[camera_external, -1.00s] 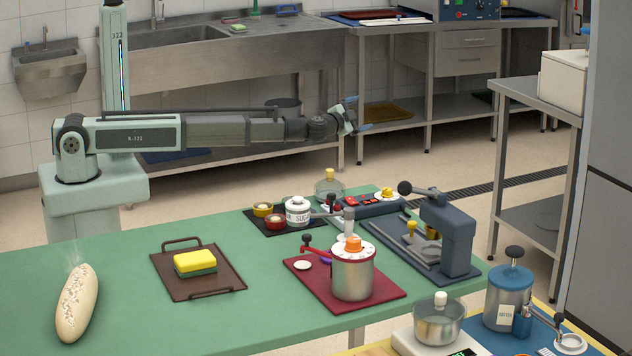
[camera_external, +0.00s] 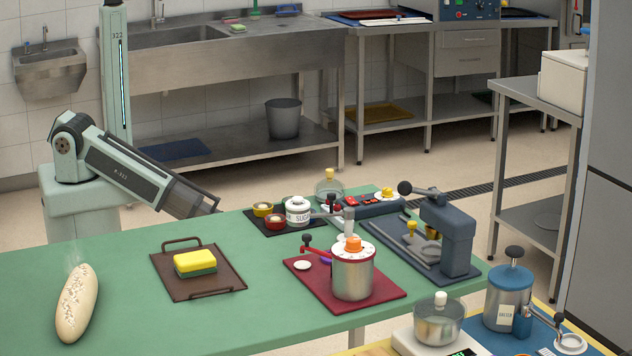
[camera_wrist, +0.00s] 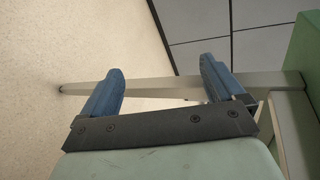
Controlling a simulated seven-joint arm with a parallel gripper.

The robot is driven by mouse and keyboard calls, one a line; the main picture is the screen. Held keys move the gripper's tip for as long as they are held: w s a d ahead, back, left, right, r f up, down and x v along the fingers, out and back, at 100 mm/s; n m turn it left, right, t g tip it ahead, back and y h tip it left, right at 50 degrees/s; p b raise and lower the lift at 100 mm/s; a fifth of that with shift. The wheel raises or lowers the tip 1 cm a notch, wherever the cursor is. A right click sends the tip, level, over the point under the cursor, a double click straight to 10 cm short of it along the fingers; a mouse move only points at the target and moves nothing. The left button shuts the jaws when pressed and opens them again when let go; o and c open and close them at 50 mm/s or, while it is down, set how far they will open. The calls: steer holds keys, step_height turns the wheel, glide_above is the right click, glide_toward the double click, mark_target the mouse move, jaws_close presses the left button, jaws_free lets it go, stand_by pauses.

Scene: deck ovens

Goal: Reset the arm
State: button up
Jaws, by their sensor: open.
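My gripper (camera_wrist: 162,75) is open and empty in the wrist view, its two blue fingers spread apart over bare floor. In the external view my arm slants down to the right from its base, and its visible end meets the far edge of the green table (camera_external: 120,260). The gripper itself is hidden there, behind or below the tabletop. In the wrist view a pale table leg or bar (camera_wrist: 160,88) runs behind the fingers, and the green table edge (camera_wrist: 306,55) stands at the right.
A steel sink bench (camera_external: 240,70) stands behind, with open floor between.

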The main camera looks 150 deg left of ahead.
steer(key=w+d+f+n+g+h, duration=0.15)
steer(key=d+f, duration=0.35)
steer(key=d, duration=0.6)
steer(key=w+d+f+h, duration=0.1)
steer(key=d+f+h, duration=0.3)
steer(key=d, duration=0.7)
steer(key=w+d+f+n+g+h, duration=0.1)
steer(key=w+d+f, duration=0.1)
steer(key=d+f, duration=0.65)
steer(key=s+d+g+h, duration=0.1)
steer(key=s+d, duration=0.4)
steer(key=d, duration=0.6)
steer(key=s+d+g+h, duration=0.2)
steer(key=s+d, duration=0.3)
steer(key=d, duration=0.6)
steer(key=s+d+g+h, duration=0.2)
steer(key=s+d+h, duration=0.2)
steer(key=d, duration=0.7)
steer(key=shift+s+f, duration=0.45)
